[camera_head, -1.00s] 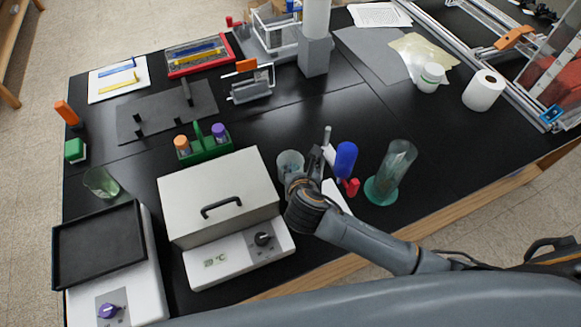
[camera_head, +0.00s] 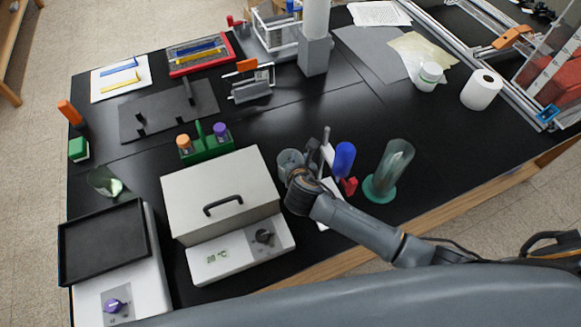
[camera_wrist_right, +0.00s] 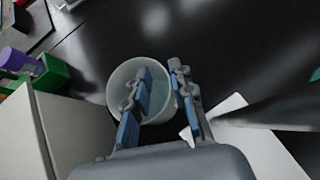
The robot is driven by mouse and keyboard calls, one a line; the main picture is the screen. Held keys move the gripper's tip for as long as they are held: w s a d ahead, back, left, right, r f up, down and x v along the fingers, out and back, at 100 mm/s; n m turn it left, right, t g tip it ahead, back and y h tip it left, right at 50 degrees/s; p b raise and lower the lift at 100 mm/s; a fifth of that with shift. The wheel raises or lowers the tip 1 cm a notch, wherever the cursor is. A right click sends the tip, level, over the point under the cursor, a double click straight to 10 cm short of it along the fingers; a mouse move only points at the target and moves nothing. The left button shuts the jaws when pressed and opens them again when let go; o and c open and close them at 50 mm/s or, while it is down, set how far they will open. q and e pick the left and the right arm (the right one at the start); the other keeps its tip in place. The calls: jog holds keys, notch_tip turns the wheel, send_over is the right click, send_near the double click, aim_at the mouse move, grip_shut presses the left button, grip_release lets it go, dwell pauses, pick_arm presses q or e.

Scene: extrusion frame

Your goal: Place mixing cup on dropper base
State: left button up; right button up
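The mixing cup, a pale translucent cup (camera_head: 287,160), stands upright on the black table, right of the white box. It also shows in the right wrist view (camera_wrist_right: 118,83). My right gripper (camera_head: 312,158) is at the cup's right side. In the wrist view the right gripper (camera_wrist_right: 160,72) has its fingers apart, one over the cup's opening and one at or just outside its right rim. Contact with the wall is unclear. A white flat piece (camera_head: 329,212), probably the dropper base, lies right of the cup, partly hidden by my arm. My left gripper is out of view.
A blue cylinder (camera_head: 345,158), a red piece (camera_head: 349,187) and a tall glass cylinder (camera_head: 392,168) stand right of the gripper. The white box (camera_head: 222,185) is close on the left. The table behind the cup is mostly clear.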

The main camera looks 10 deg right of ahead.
grip_shut()
jog(key=shift+r, duration=0.2)
